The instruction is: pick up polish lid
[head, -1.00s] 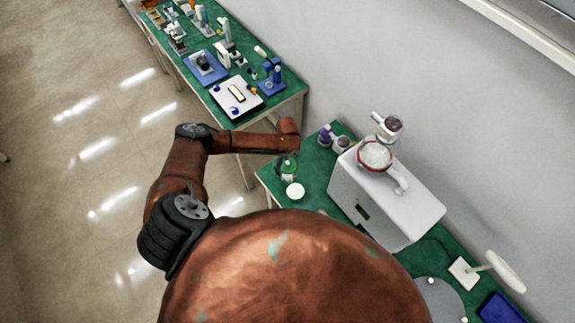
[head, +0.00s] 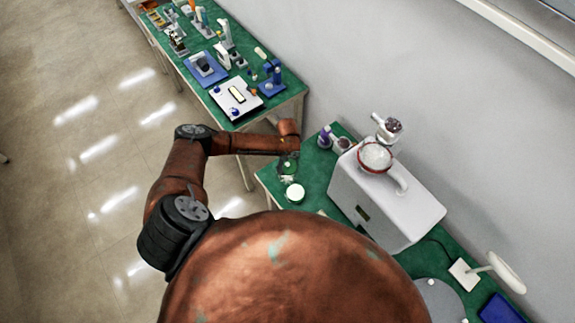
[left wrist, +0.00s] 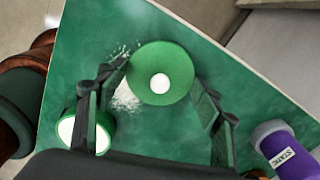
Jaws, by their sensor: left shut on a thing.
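The polish lid, a green disc with a white knob (left wrist: 160,83), lies between the two fingertips of my left gripper (left wrist: 160,76) in the left wrist view. The fingers are shut on its rim from both sides. In the head view the left gripper (head: 288,160) is small beneath the end of my arm, at the near table's left corner, and partly hides the lid. An open round jar with a green rim and white contents (left wrist: 85,132) stands beside the left finger; it also shows in the head view (head: 295,192). My right gripper is out of view.
A purple bottle (left wrist: 288,155) labelled STATIC stands right of the gripper. White powder marks the green table (left wrist: 150,140). A large white machine (head: 380,200) with a glass bowl stands to the right. A second table (head: 215,80) holds several devices.

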